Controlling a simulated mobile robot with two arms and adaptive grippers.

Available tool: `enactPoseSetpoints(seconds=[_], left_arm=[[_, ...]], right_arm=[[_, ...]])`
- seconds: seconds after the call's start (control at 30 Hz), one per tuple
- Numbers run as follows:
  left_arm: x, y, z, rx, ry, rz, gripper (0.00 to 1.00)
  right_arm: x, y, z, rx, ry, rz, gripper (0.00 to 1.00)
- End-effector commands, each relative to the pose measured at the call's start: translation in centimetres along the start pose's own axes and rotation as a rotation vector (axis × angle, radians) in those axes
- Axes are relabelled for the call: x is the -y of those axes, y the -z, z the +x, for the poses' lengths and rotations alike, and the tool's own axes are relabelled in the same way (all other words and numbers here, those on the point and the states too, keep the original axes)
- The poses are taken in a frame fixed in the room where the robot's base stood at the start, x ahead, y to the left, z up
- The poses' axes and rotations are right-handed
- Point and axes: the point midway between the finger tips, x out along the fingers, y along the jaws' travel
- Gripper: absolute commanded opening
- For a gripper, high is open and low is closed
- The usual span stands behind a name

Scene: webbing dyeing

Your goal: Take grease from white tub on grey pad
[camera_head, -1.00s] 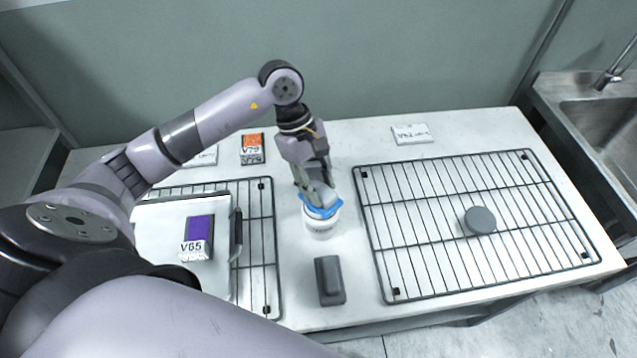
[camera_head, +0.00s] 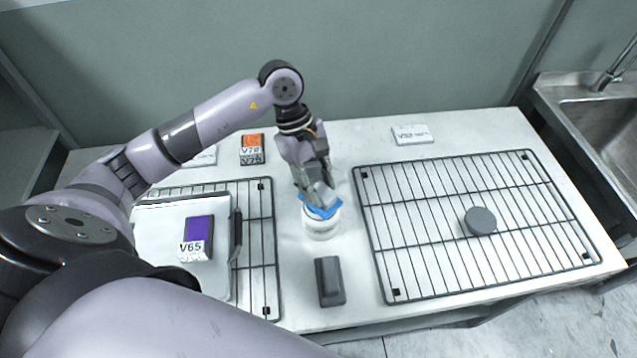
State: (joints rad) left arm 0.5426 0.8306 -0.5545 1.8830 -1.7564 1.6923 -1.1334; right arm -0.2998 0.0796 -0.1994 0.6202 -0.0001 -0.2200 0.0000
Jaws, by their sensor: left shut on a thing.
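The white tub (camera_head: 321,228) stands upright on the white table between two wire racks. My left gripper (camera_head: 320,205) points down at the tub's top and is shut on a blue thing (camera_head: 336,209), which looks like a cloth or pad. The blue thing lies over or in the tub's mouth, and the fingers hide part of it. The grease inside the tub cannot be seen. A round dark grey disc (camera_head: 480,221), perhaps the grey pad, lies on the right rack. My right gripper is not in view.
The right wire rack (camera_head: 395,292) is bare apart from the disc. A dark grey block (camera_head: 329,281) stands in front of the tub. A white tray (camera_head: 160,225) with a purple V65 card (camera_head: 198,238) lies on the left rack (camera_head: 262,300). An orange-labelled card (camera_head: 252,149) and a white card (camera_head: 412,134) lie behind.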

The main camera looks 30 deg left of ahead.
Motion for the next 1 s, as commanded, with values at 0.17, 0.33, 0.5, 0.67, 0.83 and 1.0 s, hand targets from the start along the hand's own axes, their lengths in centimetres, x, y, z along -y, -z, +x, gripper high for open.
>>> enactPoseSetpoints(seconds=[0.17,0.33,0.5,0.67,0.83,1.0], left_arm=[[0.2,-0.3,-0.7,-0.001,0.009,-0.002,0.10],[0.1,-0.9,-2.1,-0.002,0.005,-0.001,0.10],[0.1,-1.5,-3.5,-0.001,0.003,0.000,0.10],[0.0,-2.0,-4.7,-0.001,0.001,0.000,0.10],[0.0,-2.5,-5.9,0.000,0.001,0.001,0.10],[0.1,-2.8,-6.4,-0.001,0.002,-0.001,0.10]], right_arm=[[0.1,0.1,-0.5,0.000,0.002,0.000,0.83],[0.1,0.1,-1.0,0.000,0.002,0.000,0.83],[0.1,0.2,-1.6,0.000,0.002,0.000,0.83],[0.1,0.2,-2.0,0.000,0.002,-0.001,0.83],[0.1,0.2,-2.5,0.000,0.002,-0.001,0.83],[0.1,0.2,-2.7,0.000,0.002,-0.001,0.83]])
